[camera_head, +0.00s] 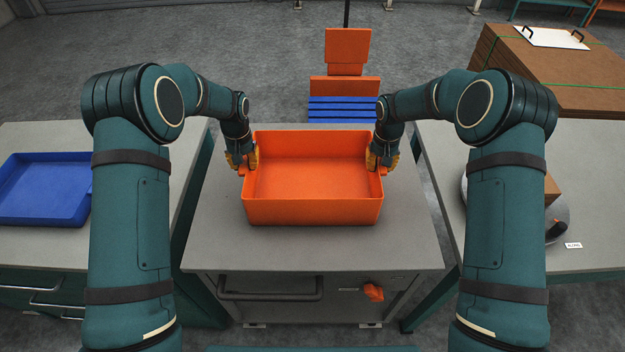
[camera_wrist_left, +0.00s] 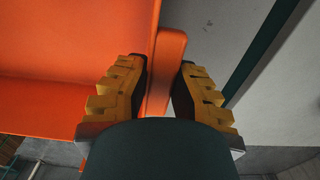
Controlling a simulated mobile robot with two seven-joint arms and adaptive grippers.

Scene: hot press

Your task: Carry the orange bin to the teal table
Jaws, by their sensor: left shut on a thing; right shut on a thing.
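The orange bin (camera_head: 312,212) is empty and upright, over the middle of the grey cabinet top (camera_head: 220,235); I cannot tell whether it touches the top. My left gripper (camera_head: 243,162) is at the bin's left side. In the left wrist view its yellow fingers (camera_wrist_left: 160,92) close on either side of an orange lug on the bin wall (camera_wrist_left: 80,45). My right gripper (camera_head: 383,160) is shut on the bin's right side; its fingertips are partly hidden. Teal framing shows under the left table (camera_head: 150,250) and the right table (camera_head: 590,240), both with grey tops.
A blue tray (camera_head: 45,190) lies on the left table. The right table bears a grey round object (camera_head: 562,212) and a brown block, partly hidden by my arm. Stacked brown boards (camera_head: 560,75) are at the back right.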

